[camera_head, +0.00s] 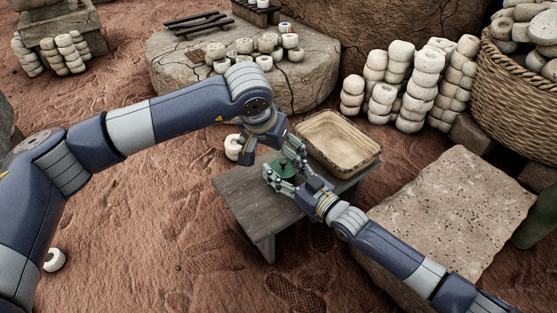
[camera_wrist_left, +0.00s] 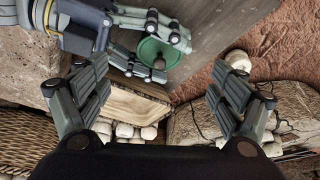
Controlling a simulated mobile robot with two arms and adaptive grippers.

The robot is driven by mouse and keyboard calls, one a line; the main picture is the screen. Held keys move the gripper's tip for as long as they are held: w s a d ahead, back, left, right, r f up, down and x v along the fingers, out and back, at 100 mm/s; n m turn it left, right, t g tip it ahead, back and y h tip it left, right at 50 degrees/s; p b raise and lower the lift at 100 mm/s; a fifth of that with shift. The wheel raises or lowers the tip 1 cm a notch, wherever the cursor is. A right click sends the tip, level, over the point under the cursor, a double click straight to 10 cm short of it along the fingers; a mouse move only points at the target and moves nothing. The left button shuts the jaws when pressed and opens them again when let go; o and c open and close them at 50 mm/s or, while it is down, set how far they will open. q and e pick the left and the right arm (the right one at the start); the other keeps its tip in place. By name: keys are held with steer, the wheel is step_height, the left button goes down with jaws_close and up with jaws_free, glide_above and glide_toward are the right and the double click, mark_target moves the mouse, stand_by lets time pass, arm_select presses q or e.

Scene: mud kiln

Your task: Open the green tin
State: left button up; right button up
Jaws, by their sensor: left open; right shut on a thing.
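The green tin (camera_head: 284,172) stands on the small grey wooden table (camera_head: 236,193). My right gripper (camera_head: 279,177) is shut around the tin, its fingers at the sides. In the left wrist view the tin (camera_wrist_left: 154,50) shows its round green top with a small knob (camera_wrist_left: 159,63), and the lid appears to be on. My left gripper (camera_head: 253,148) is near the tin, at the table's back edge, and partly hidden by its own wrist. In the left wrist view its fingers (camera_wrist_left: 165,92) are spread wide, with nothing between them.
A tan rectangular tray (camera_head: 338,160) lies on the table just behind my right gripper. A white ringlike piece (camera_head: 233,147) is beside my left gripper. Stacked pale pieces (camera_head: 420,85), a woven basket (camera_head: 520,95) and a stone slab (camera_head: 455,210) are to the right.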

arm_select(q)
steer(key=shift+v, duration=2.1)
arm_select(e)
steer(key=shift+s+f, duration=0.1)
steer(key=shift+f, duration=0.25)
steer(key=o, duration=1.6)
steer(key=v, duration=1.2)
steer(key=shift+d+r, duration=0.1)
steer(key=shift+r, duration=0.1)
arm_select(q)
steer(key=shift+s, duration=0.1)
